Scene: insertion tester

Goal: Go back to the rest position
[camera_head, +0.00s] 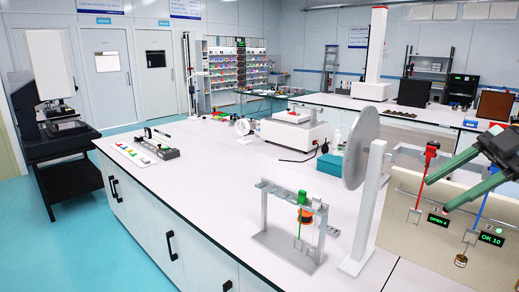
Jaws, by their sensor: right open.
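My right gripper (438,195) comes in from the right edge. Its two green fingers are spread apart and point left and down, with nothing held between them. It is in front of a beige panel (400,240). A red piece with a rod (425,170) hangs left of the upper finger. A blue rod (481,211) shows just beyond the lower finger. Small displays reading "OPEN 4" (438,220) and "OK 10" (491,238) are below the fingers. I cannot tell how far the fingers are from these parts. My left gripper is not in view.
A long white bench (215,185) carries a grey stand with a green hanging piece (299,226), an orange spool (305,215) and a tall post with a grey disc (361,148). A small slide fixture (161,145) is at the far left. The bench's middle is mostly clear.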

